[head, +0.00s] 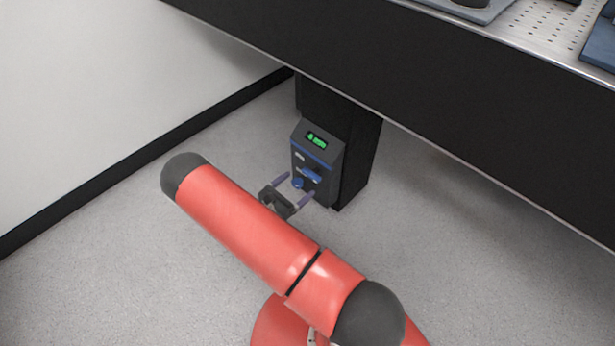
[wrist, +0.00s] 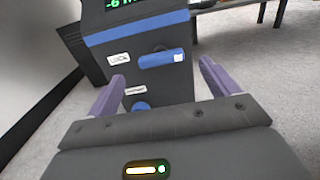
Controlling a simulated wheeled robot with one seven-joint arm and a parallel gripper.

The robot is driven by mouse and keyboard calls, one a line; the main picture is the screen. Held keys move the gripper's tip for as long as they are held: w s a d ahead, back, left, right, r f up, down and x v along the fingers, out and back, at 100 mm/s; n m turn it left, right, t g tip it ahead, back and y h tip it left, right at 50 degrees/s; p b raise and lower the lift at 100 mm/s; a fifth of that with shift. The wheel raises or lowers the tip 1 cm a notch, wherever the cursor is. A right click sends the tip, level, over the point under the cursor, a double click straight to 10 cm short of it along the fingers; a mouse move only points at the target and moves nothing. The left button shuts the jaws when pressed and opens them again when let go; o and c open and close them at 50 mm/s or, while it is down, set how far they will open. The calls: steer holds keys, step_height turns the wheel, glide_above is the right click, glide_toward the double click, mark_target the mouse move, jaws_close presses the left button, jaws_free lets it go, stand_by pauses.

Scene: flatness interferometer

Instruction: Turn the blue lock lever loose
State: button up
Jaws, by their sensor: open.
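The blue lock lever (wrist: 162,59) is on the front of a dark grey control box and lies about level, with a white mark at its right end. A label, apparently "LOCK", is at its left. The lever also shows in the head view (head: 311,174). My gripper (wrist: 160,88) is open, its two purple fingers apart, in front of the box and pointing at it. In the head view my gripper (head: 294,187) is just short of the panel. A round blue knob (head: 298,183) sits below the lever; in the wrist view it is partly hidden behind my gripper body.
The control box (head: 326,150) with a green display (head: 316,139) is fixed to a black table leg (head: 361,150). The black table side (head: 300,45) overhangs above. A white wall (head: 90,80) stands at left. The grey floor around is clear.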

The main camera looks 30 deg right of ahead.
mark_target(309, 176)
steer(key=x, duration=0.5)
steer(key=shift+w+d, duration=0.1)
steer(key=shift+d, duration=0.25)
steer(key=c, duration=1)
